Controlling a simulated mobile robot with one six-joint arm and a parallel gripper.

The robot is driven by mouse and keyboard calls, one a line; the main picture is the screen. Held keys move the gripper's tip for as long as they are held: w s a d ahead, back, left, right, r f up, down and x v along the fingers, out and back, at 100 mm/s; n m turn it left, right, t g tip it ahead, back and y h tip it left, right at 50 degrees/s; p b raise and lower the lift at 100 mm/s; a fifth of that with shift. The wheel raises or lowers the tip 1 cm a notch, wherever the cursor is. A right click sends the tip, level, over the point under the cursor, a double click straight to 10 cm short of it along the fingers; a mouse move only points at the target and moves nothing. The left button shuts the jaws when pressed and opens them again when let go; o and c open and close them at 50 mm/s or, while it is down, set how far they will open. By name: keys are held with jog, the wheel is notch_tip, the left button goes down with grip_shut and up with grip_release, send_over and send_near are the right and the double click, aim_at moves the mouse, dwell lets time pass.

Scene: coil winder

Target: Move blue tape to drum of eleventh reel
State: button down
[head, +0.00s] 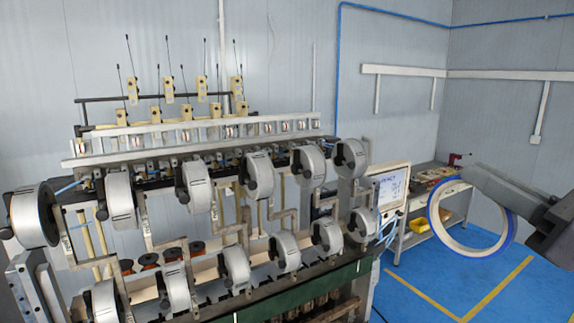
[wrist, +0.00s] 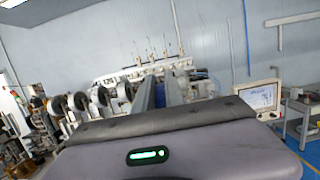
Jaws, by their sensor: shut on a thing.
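The blue tape (head: 470,252) is a large ring, pale with a blue edge, at the right of the head view. My gripper (head: 470,175) is shut on its upper part and holds it in the air, to the right of the winder and well apart from it. In the wrist view my two fingers (wrist: 160,92) point away with a strip of blue between them. Grey reels with drums stand in two rows on the winder: an upper row (head: 260,175) and a lower row (head: 284,251). No numbers are readable, so I cannot tell which reel is the eleventh.
A monitor (head: 390,187) stands at the winder's right end. A workbench (head: 430,190) with a yellow bin (head: 418,222) is behind the ring. Blue floor (head: 450,285) with yellow lines is open at the right. Thin antenna-like rods rise above the winder.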

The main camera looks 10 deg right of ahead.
jog(key=w+a+p, duration=0.2)
jog(key=w+p, duration=0.1)
jog(key=w, duration=0.4)
jog(key=w+a+p, duration=0.2)
jog(key=w+a, duration=0.1)
jog(key=w, duration=0.4)
jog(key=shift+a+p, duration=0.35)
jog(key=shift+p, duration=0.05)
jog(key=shift+s, duration=0.1)
dwell(0.5)
jog(key=w+a+p, duration=0.1)
jog(key=w+a, duration=0.1)
jog(key=w, duration=0.6)
jog(key=shift+a+p, duration=0.3)
jog(key=shift+a, duration=0.1)
dwell(0.6)
jog(key=w+a+p, duration=0.1)
jog(key=w+a, duration=0.1)
jog(key=w, duration=0.5)
jog(key=shift+w+a+p, duration=0.3)
jog(key=shift+a+p, duration=0.05)
dwell(0.5)
